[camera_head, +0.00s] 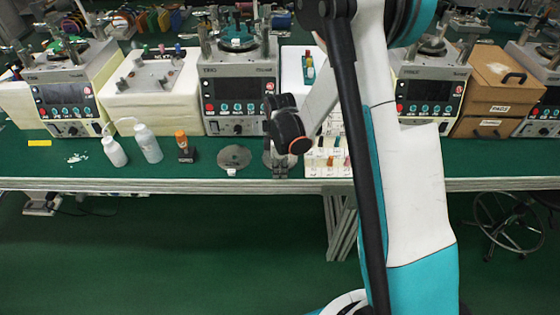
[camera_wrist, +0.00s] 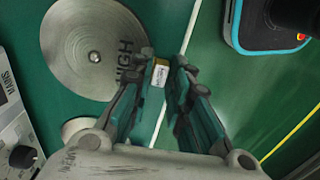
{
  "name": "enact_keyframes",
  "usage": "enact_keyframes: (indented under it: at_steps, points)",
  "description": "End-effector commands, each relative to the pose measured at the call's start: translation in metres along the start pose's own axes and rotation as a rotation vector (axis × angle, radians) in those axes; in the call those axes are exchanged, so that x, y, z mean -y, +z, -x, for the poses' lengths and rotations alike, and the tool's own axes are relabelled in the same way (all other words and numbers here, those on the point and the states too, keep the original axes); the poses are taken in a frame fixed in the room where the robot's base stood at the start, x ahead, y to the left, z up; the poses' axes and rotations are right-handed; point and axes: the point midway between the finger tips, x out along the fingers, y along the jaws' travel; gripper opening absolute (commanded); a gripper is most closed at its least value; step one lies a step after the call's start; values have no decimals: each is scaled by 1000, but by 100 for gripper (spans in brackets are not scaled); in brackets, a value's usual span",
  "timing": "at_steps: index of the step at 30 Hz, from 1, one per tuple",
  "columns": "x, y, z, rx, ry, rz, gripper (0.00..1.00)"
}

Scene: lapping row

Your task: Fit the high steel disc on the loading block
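The loading block is not certain; a cream block with a grey top plate (camera_head: 150,76) stands between two machines.
Another steel disc (camera_head: 234,156) with a small white tag lies to the left. White bottles (camera_head: 147,143) and an orange-capped bottle (camera_head: 185,147) stand farther left. Lapping machines (camera_head: 238,92) line the back. A rack of small items (camera_head: 328,160) is close on the right.

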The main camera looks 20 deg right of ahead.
Motion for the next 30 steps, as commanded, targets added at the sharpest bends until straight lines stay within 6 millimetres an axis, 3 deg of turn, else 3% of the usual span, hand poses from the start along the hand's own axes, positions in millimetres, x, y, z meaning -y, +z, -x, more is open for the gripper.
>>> enact_keyframes:
  at_steps: [2,5,20,26,30]
  points:
    - [0,0,1,0,0,0,18]
    - [0,0,1,0,0,0,0]
    - [0,0,7,0,0,0,0]
    - [0,0,32,0,0,0,0]
    - [1,0,65,0,0,0,0]
